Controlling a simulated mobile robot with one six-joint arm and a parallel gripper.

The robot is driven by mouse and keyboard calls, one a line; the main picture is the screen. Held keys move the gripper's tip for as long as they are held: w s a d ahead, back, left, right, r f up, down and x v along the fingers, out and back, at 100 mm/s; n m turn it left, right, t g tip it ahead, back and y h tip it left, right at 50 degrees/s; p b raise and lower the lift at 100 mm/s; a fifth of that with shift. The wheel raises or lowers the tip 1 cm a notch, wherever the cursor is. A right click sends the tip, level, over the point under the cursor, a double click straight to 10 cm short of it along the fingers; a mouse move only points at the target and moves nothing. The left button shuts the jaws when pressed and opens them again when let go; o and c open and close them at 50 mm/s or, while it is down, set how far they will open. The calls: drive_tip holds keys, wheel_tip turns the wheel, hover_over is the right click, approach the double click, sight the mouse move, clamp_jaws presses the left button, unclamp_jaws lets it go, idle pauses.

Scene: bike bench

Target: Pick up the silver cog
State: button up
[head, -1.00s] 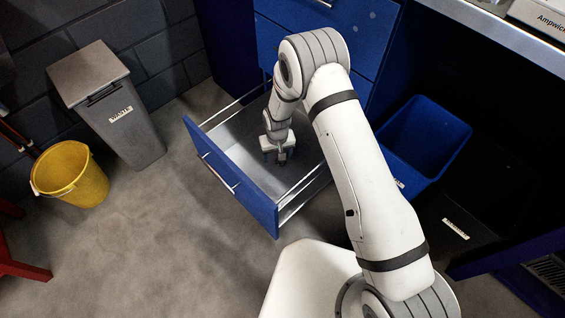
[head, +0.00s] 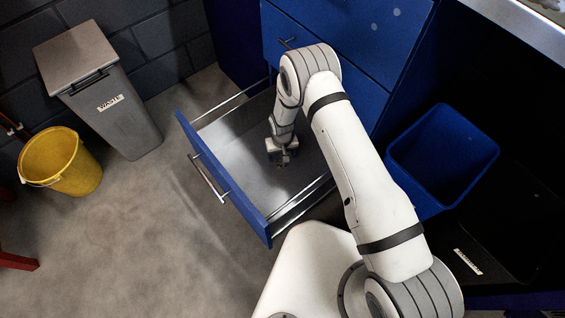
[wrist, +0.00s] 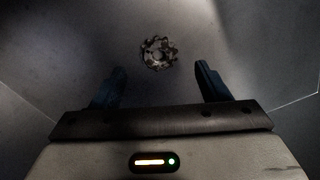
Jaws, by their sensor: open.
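The silver cog (wrist: 159,53) is a small toothed ring lying on the grey floor of the open drawer, seen in the wrist view just beyond my fingertips and roughly centred between them. My gripper (wrist: 161,75) is open and empty, with its two dark fingers spread on either side of the line to the cog. In the head view my gripper (head: 284,158) is down inside the open blue drawer (head: 222,178). I cannot make out the cog in the head view.
The drawer's metal side rails and blue front surround my gripper. A blue bin (head: 442,160) stands to the right of the drawer. A grey waste bin (head: 112,105) and a yellow bucket (head: 62,162) stand on the floor at the left, with clear floor between them and the drawer.

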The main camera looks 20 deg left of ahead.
sight(282, 164)
wheel_tip(282, 164, down, 5)
drive_tip(key=shift+d+r+b, duration=0.1)
drive_tip(key=shift+b, duration=1.05)
drive_tip(key=shift+r, duration=0.1)
drive_tip(key=shift+c, duration=0.2)
drive_tip(key=c, duration=1.1)
